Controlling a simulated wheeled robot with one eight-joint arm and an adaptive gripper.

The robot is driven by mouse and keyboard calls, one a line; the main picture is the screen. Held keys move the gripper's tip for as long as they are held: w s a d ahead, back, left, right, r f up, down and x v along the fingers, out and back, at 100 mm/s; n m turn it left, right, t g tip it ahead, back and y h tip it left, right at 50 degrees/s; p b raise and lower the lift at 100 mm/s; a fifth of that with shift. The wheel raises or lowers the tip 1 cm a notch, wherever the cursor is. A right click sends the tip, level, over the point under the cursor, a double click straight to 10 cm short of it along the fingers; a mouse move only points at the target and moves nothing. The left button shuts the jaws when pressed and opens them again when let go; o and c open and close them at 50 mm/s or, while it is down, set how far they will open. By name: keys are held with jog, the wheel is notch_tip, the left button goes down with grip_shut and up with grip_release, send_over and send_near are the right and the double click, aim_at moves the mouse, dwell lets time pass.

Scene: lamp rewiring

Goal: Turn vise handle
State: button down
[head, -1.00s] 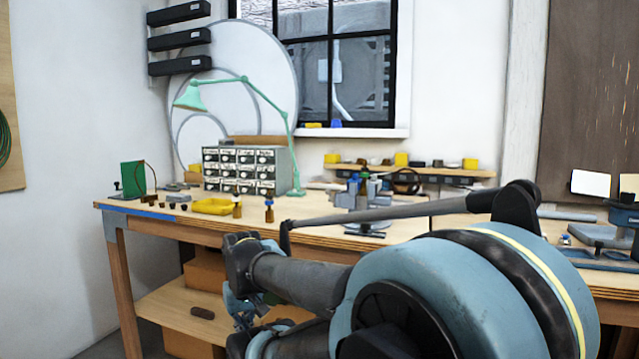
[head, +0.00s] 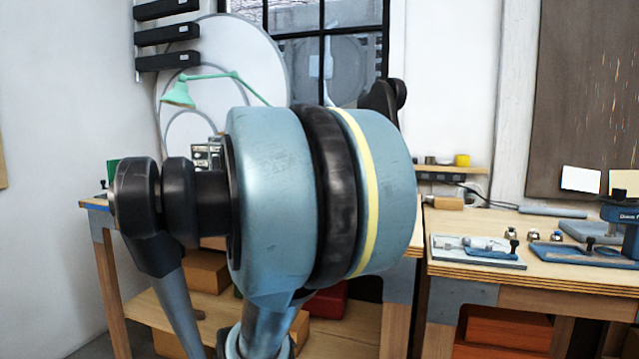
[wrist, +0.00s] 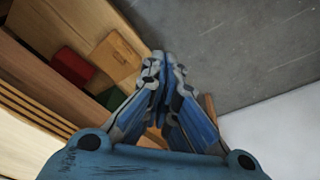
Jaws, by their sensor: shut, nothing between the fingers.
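A blue tool (head: 622,214) with white lettering stands at the right edge of the head view, on the right bench, and is cut off by the frame. It may be the vise; I cannot make out its handle. My gripper (wrist: 163,56) shows in the wrist view with its fingers together and nothing between them. It points down past the bench's side towards the grey floor, away from the blue tool. In the head view my gripper does not show, and my arm's large blue joint fills the middle.
The right bench (head: 520,283) holds a grey tray (head: 478,258) with small parts and several small metal pieces. My arm hides most of the left bench and the green lamp's (head: 178,95) base. Boxes (head: 206,273) sit on the lower shelf.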

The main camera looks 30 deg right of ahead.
jog(key=w+d+r+m+g+h, duration=0.1)
jog(key=w+d+r+m, duration=0.1)
jog(key=w+d+r, duration=0.65)
jog(key=w+d+r+m, duration=0.2)
jog(key=w+d+r, duration=0.1)
jog(key=d+r, duration=0.95)
jog(key=w+d+r+m+g+h, duration=0.15)
jog(key=w+d+r, duration=0.5)
jog(key=d, duration=0.65)
jog(key=shift+m+t+y, duration=0.25)
jog(key=shift+m+y, duration=0.2)
jog(key=shift+s+d+f, duration=0.15)
jog(key=shift+s+f, duration=0.45)
jog(key=shift+f, duration=1.3)
jog(key=shift+s+d+f, duration=0.15)
jog(key=shift+s+f, duration=0.45)
jog(key=shift+f, duration=1.3)
jog(key=shift+s+d+f, duration=0.15)
jog(key=shift+s+f, duration=0.45)
jog(key=shift+f, duration=1.3)
